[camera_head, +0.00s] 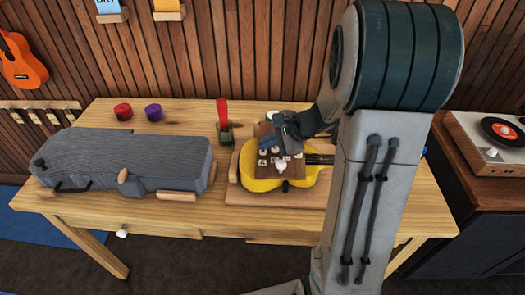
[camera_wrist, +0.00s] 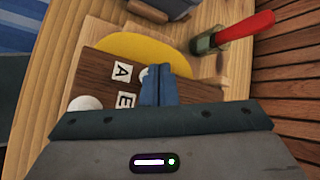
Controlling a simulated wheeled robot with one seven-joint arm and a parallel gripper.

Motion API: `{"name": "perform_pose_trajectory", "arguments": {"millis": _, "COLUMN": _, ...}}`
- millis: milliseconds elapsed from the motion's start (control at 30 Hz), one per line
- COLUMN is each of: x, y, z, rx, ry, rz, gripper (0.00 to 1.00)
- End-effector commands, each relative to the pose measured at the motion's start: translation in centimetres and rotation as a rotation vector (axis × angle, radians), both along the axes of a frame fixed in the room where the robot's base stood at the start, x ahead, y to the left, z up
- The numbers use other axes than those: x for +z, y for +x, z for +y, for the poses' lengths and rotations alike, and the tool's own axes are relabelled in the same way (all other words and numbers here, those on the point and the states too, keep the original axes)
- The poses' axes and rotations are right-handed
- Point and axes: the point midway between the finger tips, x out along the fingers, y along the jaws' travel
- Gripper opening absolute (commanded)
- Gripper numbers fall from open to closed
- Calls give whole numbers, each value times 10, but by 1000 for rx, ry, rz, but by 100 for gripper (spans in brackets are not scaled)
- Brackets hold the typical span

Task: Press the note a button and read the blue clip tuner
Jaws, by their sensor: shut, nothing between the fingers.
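A dark wooden board (camera_head: 268,131) with white round buttons and letter tiles sits over the yellow ukulele (camera_head: 262,184). A white button (camera_wrist: 145,73) beside the A tile is partly hidden by my fingers. My gripper (camera_wrist: 160,72) is shut and empty, with its tips at or just above that button; I cannot tell whether they touch. It also shows over the board in the head view (camera_head: 268,144). I cannot make out the blue clip tuner or a reading.
A red-handled tool (camera_head: 223,115) stands behind and left of the ukulele. A grey instrument case (camera_head: 130,160) fills the table's left side. Red (camera_head: 123,111) and purple (camera_head: 154,112) round items sit at the back. A turntable (camera_head: 490,140) is at right.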

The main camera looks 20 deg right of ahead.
Motion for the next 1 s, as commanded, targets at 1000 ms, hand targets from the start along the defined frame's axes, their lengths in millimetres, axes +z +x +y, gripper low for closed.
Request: {"name": "perform_pose_trajectory", "arguments": {"millis": 1000, "x": -10, "y": 0, "z": 0, "rx": 0, "ry": 0, "rz": 0, "gripper": 0}}
